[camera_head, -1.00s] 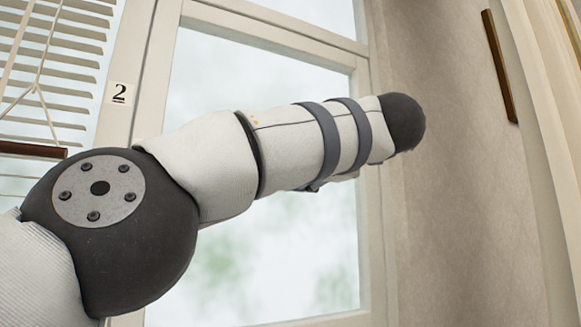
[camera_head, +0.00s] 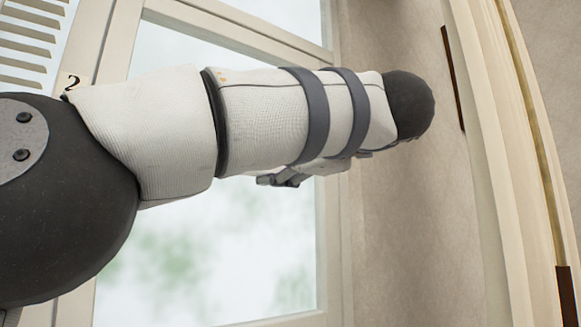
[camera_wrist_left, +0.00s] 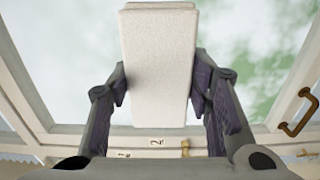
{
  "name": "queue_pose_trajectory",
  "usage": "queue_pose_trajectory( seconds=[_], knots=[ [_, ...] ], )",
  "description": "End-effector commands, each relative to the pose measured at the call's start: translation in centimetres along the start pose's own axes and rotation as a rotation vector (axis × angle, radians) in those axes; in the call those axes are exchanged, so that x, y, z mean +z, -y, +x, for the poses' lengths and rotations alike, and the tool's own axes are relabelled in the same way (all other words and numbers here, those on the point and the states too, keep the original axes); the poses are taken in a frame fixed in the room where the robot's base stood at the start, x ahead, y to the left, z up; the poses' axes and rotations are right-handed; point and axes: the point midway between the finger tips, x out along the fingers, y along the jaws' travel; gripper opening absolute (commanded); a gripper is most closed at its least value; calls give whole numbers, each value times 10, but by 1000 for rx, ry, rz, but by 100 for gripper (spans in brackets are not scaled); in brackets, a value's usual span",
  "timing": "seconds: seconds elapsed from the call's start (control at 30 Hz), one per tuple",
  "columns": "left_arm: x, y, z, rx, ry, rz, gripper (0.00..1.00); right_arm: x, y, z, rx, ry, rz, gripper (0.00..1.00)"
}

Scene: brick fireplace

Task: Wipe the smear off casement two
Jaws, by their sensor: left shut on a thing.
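My left gripper (camera_wrist_left: 161,88) is shut on a pale, block-shaped wiping pad (camera_wrist_left: 158,60), with one finger on each side. In the head view a small part of the gripper (camera_head: 285,178) shows below my forearm; the pad is hidden there. The window pane (camera_head: 235,250) beside the label "2" (camera_head: 72,82) is behind my arm. The labels "2" (camera_wrist_left: 156,142) and "1" (camera_wrist_left: 122,154) show on the frame in the left wrist view. I cannot make out a distinct smear; the pale green patches (camera_wrist_left: 265,85) may be outdoors. My right gripper is not in view.
White slatted blinds (camera_head: 28,35) hang at the upper left. A plain wall (camera_head: 395,230) and a cream curtain or trim (camera_head: 500,190) stand right of the window. A brown handle (camera_wrist_left: 298,115) sticks out at the right in the wrist view.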

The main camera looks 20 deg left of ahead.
Motion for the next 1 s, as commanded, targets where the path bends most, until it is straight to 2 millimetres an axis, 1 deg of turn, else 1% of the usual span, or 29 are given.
queue_pose_trajectory(
  seconds=[0.33,0.4,0.47,0.57,0.6,0.7,0.73,0.8,0.87,1.0],
  knots=[
    [0,0,1,0,-1,0,24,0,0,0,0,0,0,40],
    [-4,-2,2,-1,-2,-1,24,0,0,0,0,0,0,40],
    [-15,-7,4,-3,-6,-1,24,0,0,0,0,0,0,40],
    [-45,-20,10,-6,-9,0,24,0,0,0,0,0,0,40],
    [-58,-25,11,-7,-9,0,24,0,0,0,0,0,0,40],
    [-86,-35,11,-5,-4,0,24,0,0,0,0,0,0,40],
    [-92,-37,11,-3,-3,-1,24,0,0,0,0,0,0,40],
    [-101,-39,12,-1,-1,-1,24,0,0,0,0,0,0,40],
    [-103,-40,16,-1,-1,0,24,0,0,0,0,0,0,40],
    [-103,-39,34,-3,-2,0,24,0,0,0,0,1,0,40]
  ],
)
